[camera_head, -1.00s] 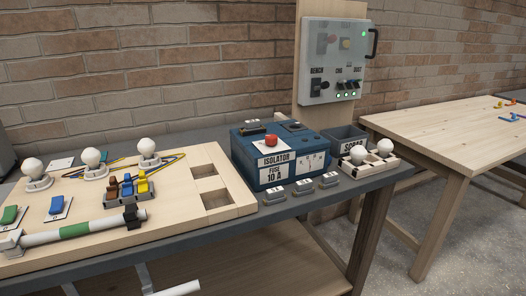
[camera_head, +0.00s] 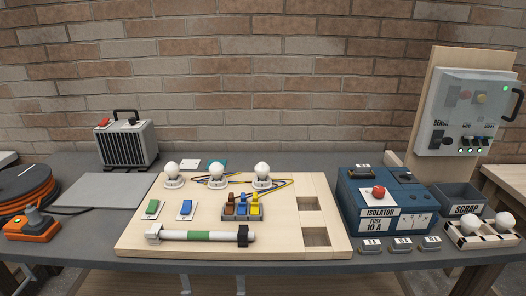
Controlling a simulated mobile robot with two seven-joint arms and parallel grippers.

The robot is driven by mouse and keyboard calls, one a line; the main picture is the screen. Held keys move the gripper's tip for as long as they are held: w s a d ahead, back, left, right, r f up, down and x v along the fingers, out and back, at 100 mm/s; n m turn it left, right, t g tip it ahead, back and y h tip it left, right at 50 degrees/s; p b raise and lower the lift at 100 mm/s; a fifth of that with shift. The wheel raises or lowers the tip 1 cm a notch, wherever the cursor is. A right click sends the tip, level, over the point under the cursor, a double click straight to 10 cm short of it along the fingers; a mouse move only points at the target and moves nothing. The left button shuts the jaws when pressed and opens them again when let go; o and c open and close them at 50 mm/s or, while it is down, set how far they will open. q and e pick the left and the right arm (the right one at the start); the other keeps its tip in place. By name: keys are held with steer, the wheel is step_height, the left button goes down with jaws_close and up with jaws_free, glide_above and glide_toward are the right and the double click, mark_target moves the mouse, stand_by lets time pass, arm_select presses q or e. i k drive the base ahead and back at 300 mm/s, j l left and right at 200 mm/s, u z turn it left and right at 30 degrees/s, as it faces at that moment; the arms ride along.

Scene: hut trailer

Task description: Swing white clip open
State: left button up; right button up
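A white clip (camera_head: 154,234) sits at the left end of a white tube with a green band (camera_head: 199,236), at the front of a pale wooden board (camera_head: 285,249). Whether this clip is shut around the tube or open is too small to tell. A black clip (camera_head: 242,236) is at the tube's right end. Neither of my grippers is in view.
Several white bulbs (camera_head: 217,176) stand at the board's back. Green (camera_head: 152,208) and blue (camera_head: 186,209) switches and a lever connector block (camera_head: 242,208) lie behind the tube. The blue isolator box (camera_head: 381,205) stands right; an orange tool (camera_head: 33,226) lies left.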

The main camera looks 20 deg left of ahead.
mark_target(156, 228)
steer(key=u, duration=1.4)
